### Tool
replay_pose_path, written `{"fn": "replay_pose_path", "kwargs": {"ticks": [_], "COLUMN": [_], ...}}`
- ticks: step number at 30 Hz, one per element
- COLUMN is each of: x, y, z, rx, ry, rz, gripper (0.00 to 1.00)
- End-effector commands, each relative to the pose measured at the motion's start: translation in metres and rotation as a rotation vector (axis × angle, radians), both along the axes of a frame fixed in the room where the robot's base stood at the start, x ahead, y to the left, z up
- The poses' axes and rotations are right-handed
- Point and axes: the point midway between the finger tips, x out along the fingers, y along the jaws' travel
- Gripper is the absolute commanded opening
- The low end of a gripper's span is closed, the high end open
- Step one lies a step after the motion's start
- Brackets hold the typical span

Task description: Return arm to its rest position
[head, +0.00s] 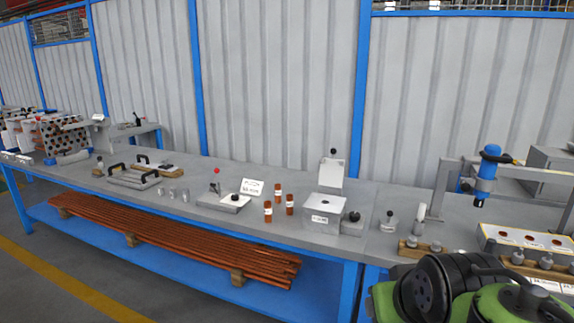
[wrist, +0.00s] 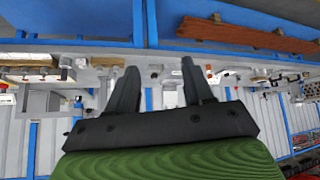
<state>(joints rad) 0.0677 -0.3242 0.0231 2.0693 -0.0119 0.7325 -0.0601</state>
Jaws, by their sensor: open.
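My gripper (wrist: 157,85) shows in the wrist view with its two dark fingers spread apart and nothing between them. The wrist view looks upside down toward the workbench, which lies beyond the fingertips. In the head view my green and black arm (head: 450,290) is folded at the lower right corner, in front of the bench. The gripper itself does not show clearly in the head view.
A long grey workbench (head: 170,205) with blue legs runs across the view. On it stand a metal box (head: 323,213), several orange-brown bottles (head: 268,211) and a blue-headed tool (head: 488,170). Copper-coloured bars (head: 180,240) lie on the lower shelf. The floor at the lower left is clear.

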Motion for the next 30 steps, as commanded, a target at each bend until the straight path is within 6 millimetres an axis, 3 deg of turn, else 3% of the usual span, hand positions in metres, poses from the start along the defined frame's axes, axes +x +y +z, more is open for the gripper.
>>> {"fn": "replay_pose_path", "kwargs": {"ticks": [1, 3, 10, 20, 25, 30], "x": [-0.029, -0.064, -0.158, -0.154, -0.154, -0.154], "y": [0.003, 0.006, 0.011, 0.011, 0.011, 0.011], "z": [-0.009, -0.024, -0.080, 0.011, 0.068, 0.095], "rx": [0.007, 0.015, 0.042, 0.041, 0.041, 0.041], "ry": [0.023, 0.062, 0.171, 0.173, 0.172, 0.172], "rz": [-0.002, -0.005, -0.016, -0.018, -0.018, -0.017], "gripper": [0.51, 0.51, 0.51, 0.51, 0.51, 0.51]}}
